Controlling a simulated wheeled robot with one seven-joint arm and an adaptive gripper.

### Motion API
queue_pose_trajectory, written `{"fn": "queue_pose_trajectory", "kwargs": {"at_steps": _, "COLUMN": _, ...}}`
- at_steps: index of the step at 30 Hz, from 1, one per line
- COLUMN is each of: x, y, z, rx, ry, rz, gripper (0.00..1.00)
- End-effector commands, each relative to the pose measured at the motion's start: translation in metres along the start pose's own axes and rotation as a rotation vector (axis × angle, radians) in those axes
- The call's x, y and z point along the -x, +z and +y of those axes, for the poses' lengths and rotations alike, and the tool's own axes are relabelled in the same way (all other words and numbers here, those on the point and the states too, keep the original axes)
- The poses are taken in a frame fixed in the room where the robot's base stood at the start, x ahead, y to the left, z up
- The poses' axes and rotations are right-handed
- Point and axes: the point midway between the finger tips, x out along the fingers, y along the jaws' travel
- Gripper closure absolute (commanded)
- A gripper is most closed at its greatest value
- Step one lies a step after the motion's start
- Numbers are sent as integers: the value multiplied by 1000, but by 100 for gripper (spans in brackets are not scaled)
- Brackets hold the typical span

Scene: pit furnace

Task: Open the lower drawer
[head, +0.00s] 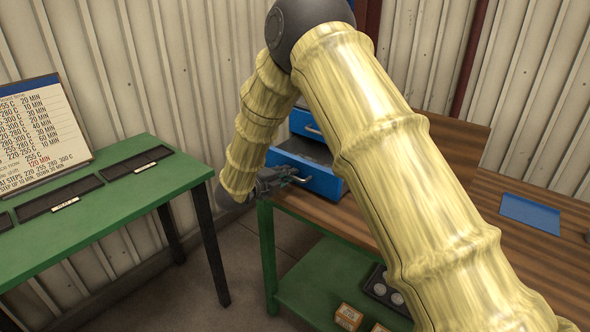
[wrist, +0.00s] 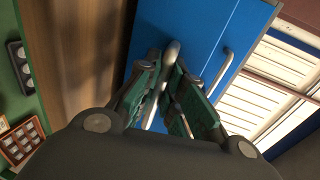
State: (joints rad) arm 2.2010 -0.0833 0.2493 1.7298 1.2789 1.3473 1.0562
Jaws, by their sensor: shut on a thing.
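A blue drawer cabinet stands on the wooden bench top. Its lower drawer (head: 318,180) sticks out in the head view, with part of its grey inside showing. The upper drawer (head: 303,124) is above it and looks closed, partly hidden by my arm. My gripper (head: 280,178) is at the lower drawer's front. In the wrist view my gripper (wrist: 166,68) is shut on the lower drawer's metal handle (wrist: 171,52), with a green-padded finger on each side. The upper drawer's handle (wrist: 226,62) is apart, to the right.
The wooden bench (head: 465,190) holds a blue sheet or tray (head: 530,213). Its green lower shelf (head: 320,280) carries small boxes (head: 348,316) and a dark tray. A green table (head: 100,210) with a sign board (head: 42,130) stands left, across a floor gap. A corrugated wall is behind.

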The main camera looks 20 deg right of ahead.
Motion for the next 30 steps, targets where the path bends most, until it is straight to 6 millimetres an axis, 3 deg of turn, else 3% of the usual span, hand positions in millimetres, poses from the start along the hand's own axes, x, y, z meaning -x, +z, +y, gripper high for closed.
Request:
{"fn": "queue_pose_trajectory", "kwargs": {"at_steps": 3, "x": 16, "y": 0, "z": 4, "rx": 2, "ry": 0, "rz": -2, "gripper": 100}}
{"fn": "queue_pose_trajectory", "kwargs": {"at_steps": 9, "x": 29, "y": 0, "z": 7, "rx": 1, "ry": 0, "rz": -1, "gripper": 100}}
{"fn": "queue_pose_trajectory", "kwargs": {"at_steps": 21, "x": 31, "y": 0, "z": 7, "rx": 1, "ry": 0, "rz": 0, "gripper": 100}}
{"fn": "queue_pose_trajectory", "kwargs": {"at_steps": 22, "x": 31, "y": 0, "z": 7, "rx": 1, "ry": 0, "rz": 0, "gripper": 85}}
{"fn": "queue_pose_trajectory", "kwargs": {"at_steps": 23, "x": 31, "y": 0, "z": 7, "rx": 1, "ry": 0, "rz": 0, "gripper": 81}}
{"fn": "queue_pose_trajectory", "kwargs": {"at_steps": 30, "x": 31, "y": 0, "z": 7, "rx": 0, "ry": 0, "rz": 0, "gripper": 81}}
